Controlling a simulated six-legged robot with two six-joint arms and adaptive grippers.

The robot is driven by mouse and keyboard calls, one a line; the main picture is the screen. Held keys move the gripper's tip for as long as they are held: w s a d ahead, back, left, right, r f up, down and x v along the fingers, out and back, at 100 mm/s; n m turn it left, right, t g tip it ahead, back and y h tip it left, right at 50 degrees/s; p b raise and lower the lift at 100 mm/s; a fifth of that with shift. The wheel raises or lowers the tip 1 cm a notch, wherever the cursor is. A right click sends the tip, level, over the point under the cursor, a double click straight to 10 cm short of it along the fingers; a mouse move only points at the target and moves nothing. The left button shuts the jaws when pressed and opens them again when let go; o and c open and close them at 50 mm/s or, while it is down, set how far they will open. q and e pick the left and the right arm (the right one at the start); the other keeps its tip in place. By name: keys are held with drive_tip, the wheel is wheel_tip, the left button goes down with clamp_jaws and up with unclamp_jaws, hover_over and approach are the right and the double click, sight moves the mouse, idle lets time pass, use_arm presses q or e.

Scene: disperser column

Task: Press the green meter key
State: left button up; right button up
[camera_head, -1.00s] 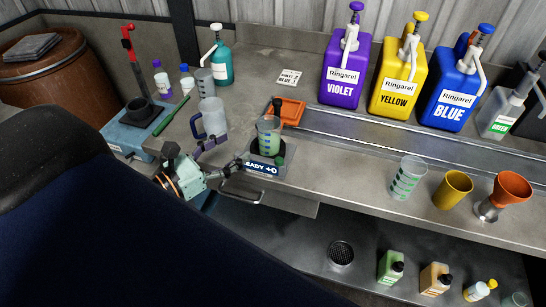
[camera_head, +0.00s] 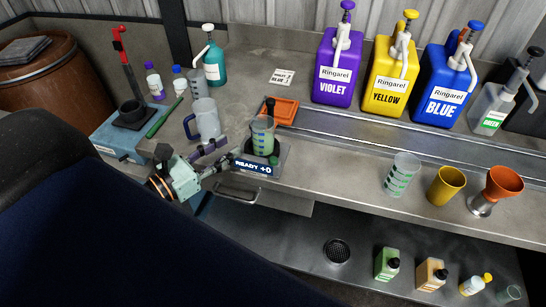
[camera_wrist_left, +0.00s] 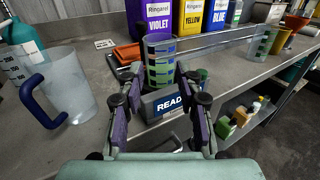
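The meter (camera_head: 254,168) is a small grey unit with a blue display on the bench's front edge. Its display reads READY, then a short sign that I cannot read surely. A clear beaker (camera_head: 262,136) with green markings stands on it. A small green part, seemingly the green key (camera_head: 274,160), shows at the beaker's right, partly hidden. In the left wrist view the display (camera_wrist_left: 169,104) faces me. My left gripper (camera_head: 230,160) is just left of the meter. In the wrist view its fingers (camera_wrist_left: 164,92) are apart with nothing between them. My right gripper is not in view.
A clear jug (camera_head: 203,120) with a blue handle stands close behind my left gripper. An orange tray (camera_head: 283,111) lies behind the meter. Violet (camera_head: 338,72), yellow (camera_head: 388,80) and blue (camera_head: 444,90) pump jugs stand at the back. A graduated cup (camera_head: 402,175) stands to the right.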

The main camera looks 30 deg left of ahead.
use_arm(q)
clamp_jaws()
idle(1.4)
